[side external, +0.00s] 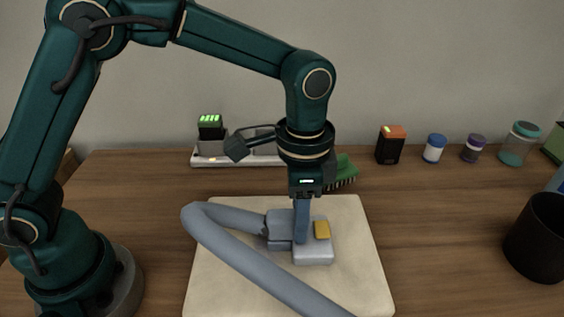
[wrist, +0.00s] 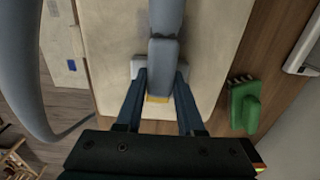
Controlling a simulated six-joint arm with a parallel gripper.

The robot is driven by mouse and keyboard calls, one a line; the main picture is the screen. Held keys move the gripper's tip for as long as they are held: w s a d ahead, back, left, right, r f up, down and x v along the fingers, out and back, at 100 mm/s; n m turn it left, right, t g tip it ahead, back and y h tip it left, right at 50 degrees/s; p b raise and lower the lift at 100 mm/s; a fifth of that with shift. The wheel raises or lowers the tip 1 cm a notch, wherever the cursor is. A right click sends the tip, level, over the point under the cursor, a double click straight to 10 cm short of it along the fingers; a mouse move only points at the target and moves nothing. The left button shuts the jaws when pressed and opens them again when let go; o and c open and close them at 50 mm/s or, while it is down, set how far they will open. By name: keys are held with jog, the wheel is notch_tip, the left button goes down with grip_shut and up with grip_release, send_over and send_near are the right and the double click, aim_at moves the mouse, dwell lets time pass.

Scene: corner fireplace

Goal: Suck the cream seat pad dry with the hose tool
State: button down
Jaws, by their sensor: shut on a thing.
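The cream seat pad (side external: 355,232) lies flat on the wooden table; it also shows in the wrist view (wrist: 110,50). The grey hose tool (side external: 313,252), with a yellow patch on its head, is on or just above the pad, right of its middle. I cannot tell whether it touches. My gripper (side external: 301,238) points down and is shut on the hose tool. In the wrist view, the fingers (wrist: 158,92) sit on both sides of the tool's grey body (wrist: 163,52). The grey hose (side external: 240,258) bends over the pad's left side and runs off the front edge. The tool's underside is hidden.
A charger strip (side external: 205,161) with a battery stands behind the pad. A green brush (side external: 345,172) lies behind my gripper; it also shows in the wrist view (wrist: 243,105). An orange-topped battery (side external: 390,146) and small jars stand back right. A black cup (side external: 540,240) stands at the right.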

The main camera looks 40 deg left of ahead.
jog(key=shift+s+a, duration=2.6)
jog(key=shift+s, duration=0.05)
jog(key=shift+a, duration=0.1)
jog(key=shift+s+a, duration=0.6)
jog(key=shift+s, duration=0.1)
jog(key=shift+r, duration=1.2)
jog(key=shift+r, duration=0.15)
jog(key=shift+r, duration=2.75)
jog(key=shift+r, duration=0.1)
